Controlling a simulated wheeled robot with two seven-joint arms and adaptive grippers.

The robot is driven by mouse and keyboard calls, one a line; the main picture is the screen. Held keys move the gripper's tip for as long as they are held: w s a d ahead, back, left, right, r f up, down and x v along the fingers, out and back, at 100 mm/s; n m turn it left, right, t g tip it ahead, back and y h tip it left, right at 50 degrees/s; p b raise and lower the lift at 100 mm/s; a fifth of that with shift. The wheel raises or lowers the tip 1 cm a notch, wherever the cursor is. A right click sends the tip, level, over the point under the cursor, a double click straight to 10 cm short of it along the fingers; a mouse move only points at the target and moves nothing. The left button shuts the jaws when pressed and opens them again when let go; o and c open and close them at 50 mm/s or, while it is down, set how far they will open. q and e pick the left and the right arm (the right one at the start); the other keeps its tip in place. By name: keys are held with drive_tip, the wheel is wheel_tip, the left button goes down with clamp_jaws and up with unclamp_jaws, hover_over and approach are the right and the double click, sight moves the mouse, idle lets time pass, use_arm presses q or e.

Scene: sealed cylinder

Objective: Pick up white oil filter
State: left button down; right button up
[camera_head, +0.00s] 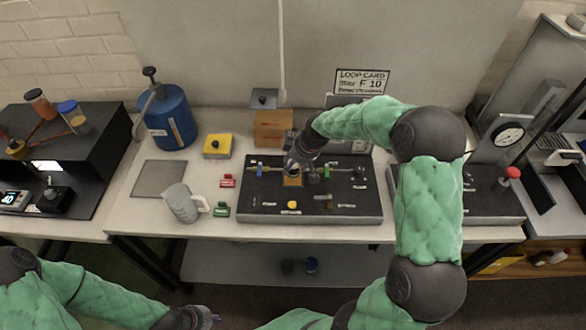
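I cannot make out a white oil filter for certain. A white-grey jug-like vessel with a handle (182,203) stands on the bench, left of the dark fixture board (300,212). My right gripper (294,168) points down over the back middle of the board, among small fittings. Its fingertips are small and dark, so I cannot tell if they are open or touch anything. A small orange-brown block (292,181) shows just below it. My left gripper (208,318) is low at the bottom edge, in front of the bench and away from the board. Its finger state is unclear.
A blue canister (168,120) and a yellow box (217,146) stand at the back left. A grey mat (158,179) lies bare beside the jug. Red (227,181) and green (219,209) blocks sit left of the board. A dial gauge (507,136) stands right.

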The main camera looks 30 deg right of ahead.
drive_tip(key=shift+w+f, duration=0.1)
drive_tip(key=shift+f, duration=0.2)
drive_tip(key=c, duration=1.1)
drive_tip(key=shift+r, duration=0.2)
